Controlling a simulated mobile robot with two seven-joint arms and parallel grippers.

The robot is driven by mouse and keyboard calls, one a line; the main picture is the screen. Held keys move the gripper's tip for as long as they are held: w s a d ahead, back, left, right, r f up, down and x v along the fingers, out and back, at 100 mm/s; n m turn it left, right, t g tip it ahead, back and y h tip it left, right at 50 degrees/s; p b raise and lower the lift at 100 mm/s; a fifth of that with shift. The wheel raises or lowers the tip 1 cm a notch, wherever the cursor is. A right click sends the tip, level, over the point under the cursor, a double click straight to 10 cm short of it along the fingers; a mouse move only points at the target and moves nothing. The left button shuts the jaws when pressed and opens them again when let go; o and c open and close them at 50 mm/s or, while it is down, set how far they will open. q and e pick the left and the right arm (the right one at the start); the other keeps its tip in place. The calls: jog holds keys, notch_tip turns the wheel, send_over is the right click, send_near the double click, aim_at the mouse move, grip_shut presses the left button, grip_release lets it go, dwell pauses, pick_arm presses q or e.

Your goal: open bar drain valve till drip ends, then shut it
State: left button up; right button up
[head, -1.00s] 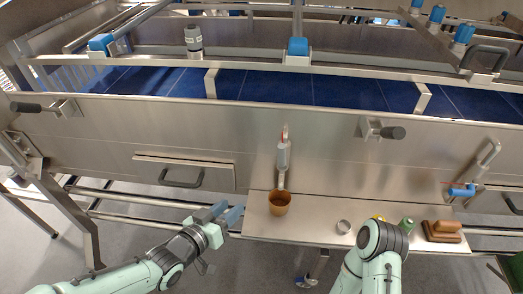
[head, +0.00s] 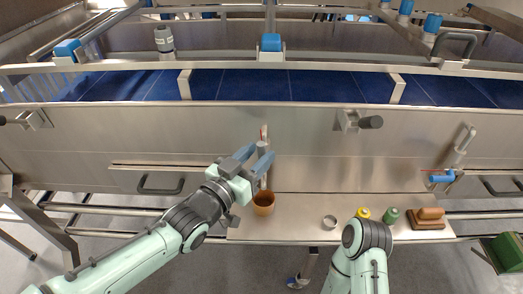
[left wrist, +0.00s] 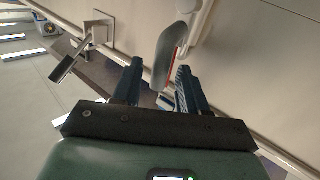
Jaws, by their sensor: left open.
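At the middle of the steel front panel, a slim vertical drain fitting with a red strip (head: 264,133) hangs above an orange-brown cup (head: 264,204). My left gripper (head: 257,157) is open in front of its lower part, partly hiding it. In the left wrist view a grey rounded part with a red edge (left wrist: 168,58) lies between and just beyond the open fingers (left wrist: 158,88); I cannot tell whether they touch it. Another valve with a blue body (head: 441,178) and thin red lever is at right. My right arm is at lower right, its gripper hidden. No drip can be made out.
A steel shelf (head: 300,233) carries the cup, a metal ring (head: 329,222), a yellow item (head: 363,213), a green item (head: 391,215) and a brown brush-like block (head: 428,218). A black-handled latch (head: 358,121) sticks out of the panel. A blue belt (head: 330,88) runs behind.

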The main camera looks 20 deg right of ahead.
pick_arm(q)
jog(key=shift+x, duration=1.2)
grip_shut()
jog(key=shift+w, duration=0.1)
